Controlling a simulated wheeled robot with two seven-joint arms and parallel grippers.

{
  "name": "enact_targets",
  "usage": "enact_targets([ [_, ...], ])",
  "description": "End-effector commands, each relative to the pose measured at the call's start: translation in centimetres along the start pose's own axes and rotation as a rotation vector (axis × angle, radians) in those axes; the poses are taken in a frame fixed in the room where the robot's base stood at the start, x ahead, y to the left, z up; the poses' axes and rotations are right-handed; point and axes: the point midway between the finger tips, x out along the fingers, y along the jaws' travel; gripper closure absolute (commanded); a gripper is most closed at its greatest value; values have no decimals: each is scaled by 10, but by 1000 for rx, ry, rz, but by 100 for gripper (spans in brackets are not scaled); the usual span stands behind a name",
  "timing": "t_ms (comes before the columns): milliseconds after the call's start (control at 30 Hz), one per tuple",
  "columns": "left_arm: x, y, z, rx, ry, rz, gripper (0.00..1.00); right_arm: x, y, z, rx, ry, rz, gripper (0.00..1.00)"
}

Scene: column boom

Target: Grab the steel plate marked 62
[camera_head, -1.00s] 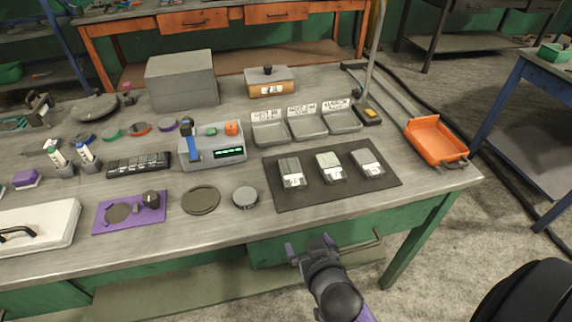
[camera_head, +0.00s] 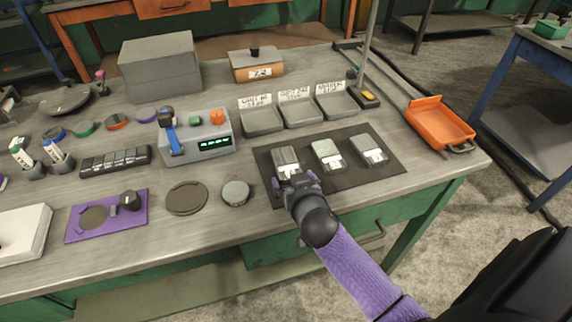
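Three steel plates lie in a row on a dark mat (camera_head: 345,187): a left plate (camera_head: 286,158), a middle plate (camera_head: 327,154) and a right plate (camera_head: 369,149). Each has a pale label near its front end, too small to read, so I cannot tell which is marked 62. My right gripper (camera_head: 295,181) is at the near end of the left plate, with its fingers spread to either side. My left gripper is not in view.
Three grey trays with labels (camera_head: 299,113) stand behind the mat. An orange tray (camera_head: 440,124) sits at the right table edge, near a thin upright pole (camera_head: 370,45).

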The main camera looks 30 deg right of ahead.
Motion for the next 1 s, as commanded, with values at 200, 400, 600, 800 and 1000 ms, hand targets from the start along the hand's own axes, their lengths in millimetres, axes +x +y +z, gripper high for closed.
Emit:
enact_targets([
  [200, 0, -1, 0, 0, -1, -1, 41, 0, 0, 0, 0, 0, 0, 42],
  [400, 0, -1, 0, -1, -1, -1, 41, 0, 0, 0, 0, -1, 0, 85],
  [600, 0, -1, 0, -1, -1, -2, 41, 0, 0, 0, 0, -1, 0, 100],
  [800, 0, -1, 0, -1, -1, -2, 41, 0, 0, -1, 0, 3, -1, 100],
  [1000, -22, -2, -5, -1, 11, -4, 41, -14, 0, -35, 1, 8, -1, 100],
])
